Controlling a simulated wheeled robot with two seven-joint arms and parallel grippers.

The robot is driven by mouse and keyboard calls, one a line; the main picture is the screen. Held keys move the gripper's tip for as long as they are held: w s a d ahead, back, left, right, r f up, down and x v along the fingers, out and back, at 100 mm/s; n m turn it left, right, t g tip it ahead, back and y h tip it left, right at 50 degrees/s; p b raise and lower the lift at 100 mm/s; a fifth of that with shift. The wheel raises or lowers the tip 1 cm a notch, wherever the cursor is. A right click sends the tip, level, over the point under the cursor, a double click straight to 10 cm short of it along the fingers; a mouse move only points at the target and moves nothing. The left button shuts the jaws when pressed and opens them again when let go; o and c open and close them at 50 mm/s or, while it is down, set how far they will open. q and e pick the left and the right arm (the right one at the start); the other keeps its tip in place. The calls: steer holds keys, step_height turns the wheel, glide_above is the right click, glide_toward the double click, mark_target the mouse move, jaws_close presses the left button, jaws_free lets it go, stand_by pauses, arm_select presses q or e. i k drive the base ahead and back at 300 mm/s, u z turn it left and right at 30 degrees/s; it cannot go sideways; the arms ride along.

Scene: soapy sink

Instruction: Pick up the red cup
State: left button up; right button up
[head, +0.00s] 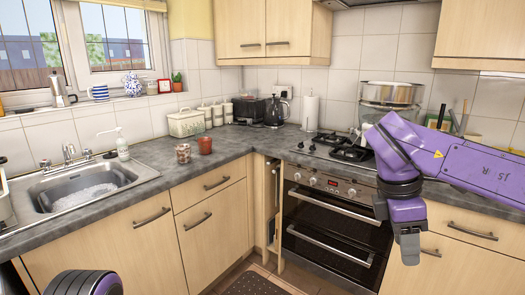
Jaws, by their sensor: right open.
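A red cup (205,145) stands upright on the grey counter (232,150), left of the inner corner. A brownish patterned cup or jar (183,153) stands just left of it. My right gripper (408,258) hangs pointing down in front of the drawers right of the oven, far to the right of the red cup and apart from it. It is open and holds nothing that I can see. Only a dark, rounded part of my left arm with some purple shows at the bottom left; its gripper is out of the picture.
The sink (150,170) with soapy water lies left of the cups, with a soap bottle (122,148) at its back. Several white canisters (207,116) and a kettle (277,112) stand behind. The hob (325,148) is to the right. Counter in front of the cups is clear.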

mark_target(205, 143)
steer(key=z, duration=0.6)
steer(key=i, duration=1.95)
steer(key=u, duration=0.9)
steer(key=i, duration=0.7)
steer(key=u, duration=1.35)
steer(key=i, duration=0.55)
steer(key=u, duration=0.5)
